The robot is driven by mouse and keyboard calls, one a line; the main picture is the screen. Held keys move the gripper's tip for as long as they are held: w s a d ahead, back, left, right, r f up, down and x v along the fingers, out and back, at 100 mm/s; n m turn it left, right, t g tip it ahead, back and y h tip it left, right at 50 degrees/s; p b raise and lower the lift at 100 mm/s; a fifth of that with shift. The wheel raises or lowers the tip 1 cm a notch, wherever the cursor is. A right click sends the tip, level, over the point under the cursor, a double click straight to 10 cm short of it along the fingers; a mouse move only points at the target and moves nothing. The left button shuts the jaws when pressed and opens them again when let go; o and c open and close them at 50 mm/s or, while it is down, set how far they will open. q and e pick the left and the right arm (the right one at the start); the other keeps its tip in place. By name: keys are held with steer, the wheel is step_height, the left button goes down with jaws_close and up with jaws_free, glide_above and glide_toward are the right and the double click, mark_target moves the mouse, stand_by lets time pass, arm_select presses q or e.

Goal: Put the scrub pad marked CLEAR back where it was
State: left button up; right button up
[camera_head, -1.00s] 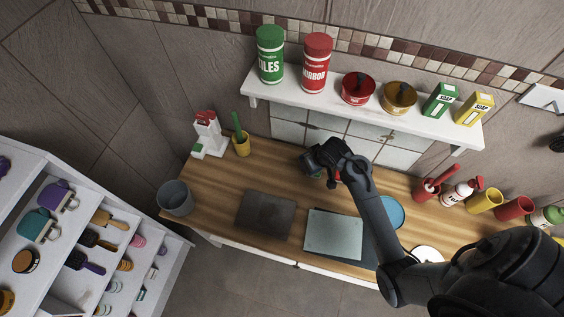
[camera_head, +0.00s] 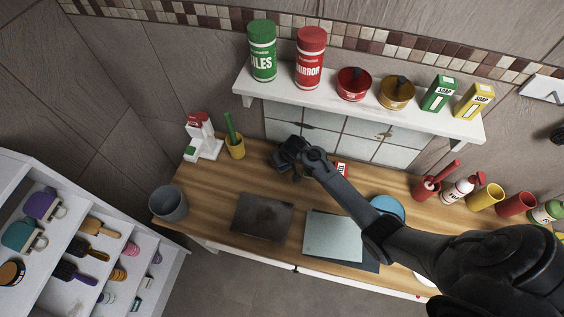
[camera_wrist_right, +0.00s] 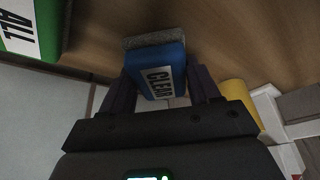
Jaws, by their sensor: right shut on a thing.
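The blue scrub pad marked CLEAR (camera_wrist_right: 158,78), with a grey scouring face, sits between the two fingers of my right gripper (camera_wrist_right: 160,92) in the right wrist view. The gripper is shut on it. In the head view my right gripper (camera_head: 283,160) is over the back of the wooden counter, right of the yellow cup, and hides the pad. A white stand (camera_head: 207,146) with a red and a green piece on it stands at the counter's back left. My left gripper is not in view.
The yellow cup (camera_head: 236,148) with a green handle stands between gripper and stand. A green piece marked ALL (camera_wrist_right: 30,28) is close by in the wrist view. A red labelled piece (camera_head: 342,168) lies right of the gripper. The white shelf (camera_head: 350,107) overhangs the back.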

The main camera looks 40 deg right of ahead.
steer(key=shift+f, duration=0.9)
steer(key=shift+f, duration=0.15)
steer(key=o, duration=0.9)
steer(key=shift+o, duration=0.2)
